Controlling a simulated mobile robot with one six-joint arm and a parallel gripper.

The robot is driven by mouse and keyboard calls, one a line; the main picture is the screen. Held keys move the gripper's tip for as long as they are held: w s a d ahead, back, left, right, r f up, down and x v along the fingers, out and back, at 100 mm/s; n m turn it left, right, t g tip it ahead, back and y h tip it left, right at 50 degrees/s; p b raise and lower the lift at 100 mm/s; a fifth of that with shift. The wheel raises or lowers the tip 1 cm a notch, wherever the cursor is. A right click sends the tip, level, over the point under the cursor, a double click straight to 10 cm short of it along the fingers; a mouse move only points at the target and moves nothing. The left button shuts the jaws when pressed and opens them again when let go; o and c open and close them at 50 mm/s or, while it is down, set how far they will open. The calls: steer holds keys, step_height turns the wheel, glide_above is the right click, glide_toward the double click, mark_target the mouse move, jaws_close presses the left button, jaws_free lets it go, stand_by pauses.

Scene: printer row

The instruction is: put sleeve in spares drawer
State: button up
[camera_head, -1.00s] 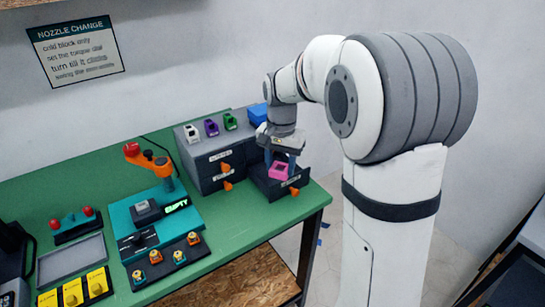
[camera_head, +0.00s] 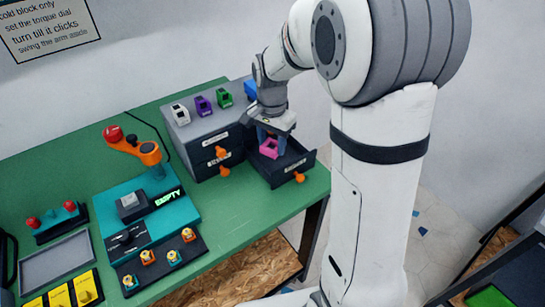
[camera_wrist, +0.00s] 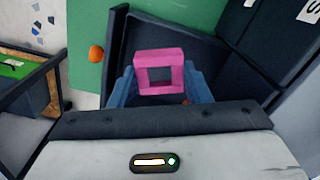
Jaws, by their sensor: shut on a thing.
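The pink sleeve (camera_head: 269,148), a square frame with an open middle, is between the blue fingers of my gripper (camera_head: 270,138). In the wrist view the sleeve (camera_wrist: 146,56) shows at the finger ends, and my gripper (camera_wrist: 160,80) is shut on it. The sleeve is over the open dark drawer (camera_head: 293,170), which is pulled out at the right of the drawer unit and has an orange knob. The sleeve looks within the drawer's outline; whether it touches the floor is hidden. The drawer's label is too small to read.
White (camera_head: 180,115), purple (camera_head: 203,105) and green (camera_head: 224,96) sleeves stand on the grey drawer unit (camera_head: 200,135). Two shut drawers with orange knobs are left of the open one. A teal station (camera_head: 150,220) with an orange arm (camera_head: 140,150) stands left. Green bench is clear in front of the drawers.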

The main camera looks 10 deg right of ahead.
mark_target(272, 167)
steer(key=shift+f, duration=3.05)
steer(key=shift+f+b, duration=0.2)
steer(key=shift+b, duration=0.1)
steer(key=o, duration=0.7)
steer(key=shift+c, duration=0.2)
steer(key=shift+r, duration=0.1)
